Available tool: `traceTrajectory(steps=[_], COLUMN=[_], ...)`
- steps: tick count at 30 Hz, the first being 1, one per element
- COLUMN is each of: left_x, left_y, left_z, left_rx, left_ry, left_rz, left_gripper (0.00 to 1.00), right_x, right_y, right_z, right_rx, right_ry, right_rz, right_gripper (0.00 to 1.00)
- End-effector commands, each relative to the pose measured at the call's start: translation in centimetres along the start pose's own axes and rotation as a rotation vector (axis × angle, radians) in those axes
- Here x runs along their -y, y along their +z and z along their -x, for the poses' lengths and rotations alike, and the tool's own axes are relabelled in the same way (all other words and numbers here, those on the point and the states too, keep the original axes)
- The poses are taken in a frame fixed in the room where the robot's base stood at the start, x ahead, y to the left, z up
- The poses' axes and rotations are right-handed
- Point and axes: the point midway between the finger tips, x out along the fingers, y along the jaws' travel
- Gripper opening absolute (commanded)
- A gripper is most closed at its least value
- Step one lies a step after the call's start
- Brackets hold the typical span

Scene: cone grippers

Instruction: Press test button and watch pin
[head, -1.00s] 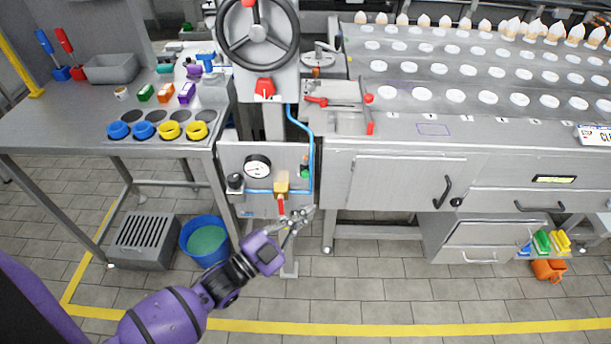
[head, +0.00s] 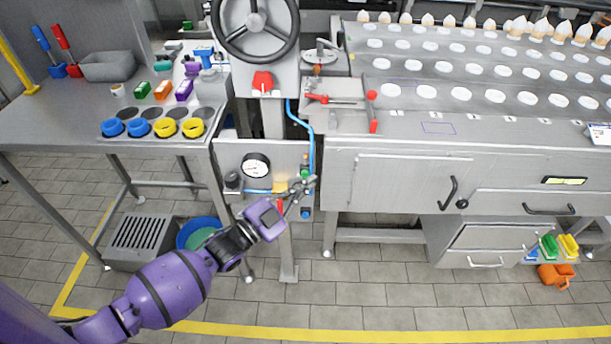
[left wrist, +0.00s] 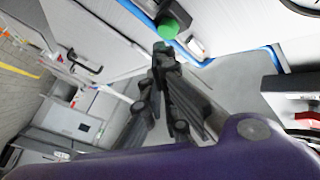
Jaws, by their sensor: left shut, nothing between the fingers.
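A green button (head: 305,173) sits on the grey panel (head: 228,153) under the handwheel; it also shows in the left wrist view (left wrist: 169,28). My left gripper (head: 308,184) is shut and empty, its fingertips just below the green button. In the left wrist view the fingertips (left wrist: 161,48) are close under the button; I cannot tell whether they touch it. A small silver and dark piece (left wrist: 195,45) is beside the button. I cannot clearly make out a pin. My right gripper is not in view.
The panel also carries a gauge (head: 256,166), a black knob (head: 233,180), a brass valve block (head: 281,187) and blue tubing (head: 296,115). The steel machine (head: 400,165) stands close on the right.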

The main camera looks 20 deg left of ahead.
Motion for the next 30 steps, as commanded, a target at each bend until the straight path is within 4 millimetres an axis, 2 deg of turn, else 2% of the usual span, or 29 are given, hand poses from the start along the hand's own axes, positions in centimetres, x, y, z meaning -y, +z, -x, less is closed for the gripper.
traceTrajectory(steps=[30], left_x=[-0.02], left_y=[-0.03], left_z=[0.01], left_rx=[0.000], left_ry=[0.000], left_rz=[0.000], left_gripper=[0.00], right_x=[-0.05], right_y=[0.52], right_z=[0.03], right_rx=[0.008], right_ry=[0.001], right_rz=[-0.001], right_gripper=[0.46])
